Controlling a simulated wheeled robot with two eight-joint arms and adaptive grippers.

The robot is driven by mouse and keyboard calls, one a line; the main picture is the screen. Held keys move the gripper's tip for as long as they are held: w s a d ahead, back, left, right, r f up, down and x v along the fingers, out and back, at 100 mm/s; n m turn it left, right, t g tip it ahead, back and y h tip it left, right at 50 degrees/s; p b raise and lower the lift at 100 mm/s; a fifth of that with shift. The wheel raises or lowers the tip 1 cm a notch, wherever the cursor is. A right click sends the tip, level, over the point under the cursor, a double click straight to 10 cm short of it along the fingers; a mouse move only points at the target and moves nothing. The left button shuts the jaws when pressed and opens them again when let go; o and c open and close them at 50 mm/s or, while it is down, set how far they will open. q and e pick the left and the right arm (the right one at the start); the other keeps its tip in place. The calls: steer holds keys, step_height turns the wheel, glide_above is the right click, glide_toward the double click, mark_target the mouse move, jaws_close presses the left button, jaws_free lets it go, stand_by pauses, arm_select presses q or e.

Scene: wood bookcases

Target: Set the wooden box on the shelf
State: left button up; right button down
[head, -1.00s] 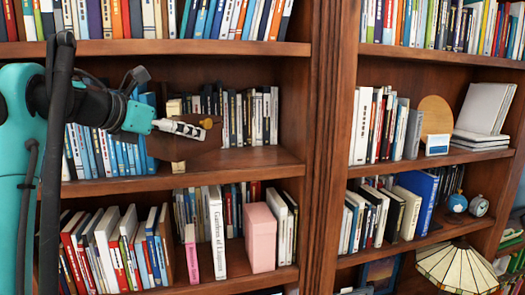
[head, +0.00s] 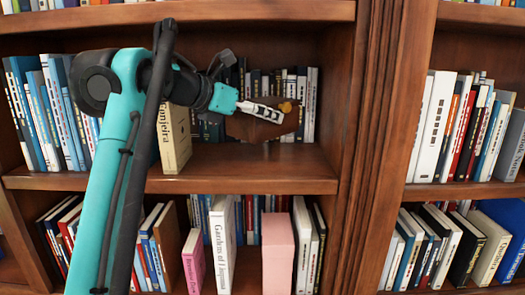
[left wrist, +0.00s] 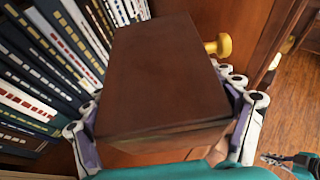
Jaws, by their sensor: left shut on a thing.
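The wooden box is dark brown with a yellow knob on one side. In the head view the box (head: 255,129) is in the middle bay of the left bookcase, in front of a row of dark books. My left gripper (head: 263,112) reaches in from the left and is shut on it. In the left wrist view the box (left wrist: 160,70) fills the middle, with the fingers along both sides. The shelf (head: 240,165) has bare wood under and in front of the box; I cannot tell whether they touch. A small part at the lower right of the wrist view may be my right gripper (left wrist: 274,158).
A cream book (head: 175,140) stands left of the box, partly behind my arm. The bay's right side wall (head: 345,95) is close to the box's right. A shelf board (head: 240,12) runs above. A pink box (head: 278,252) and books stand on the shelf below.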

arm_select(q)
steer(key=f, duration=0.3)
steer(key=shift+s+f, duration=0.25)
steer(key=shift+f, duration=0.05)
steer(key=shift+w+f, duration=0.15)
steer(key=shift+f, duration=0.3)
step_height(320, 180, down, 3)
steer(key=shift+r, duration=0.1)
steer(key=shift+f, duration=0.4)
steer(key=shift+f, duration=0.1)
steer(key=o, duration=1.6)
steer(key=shift+o, duration=0.4)
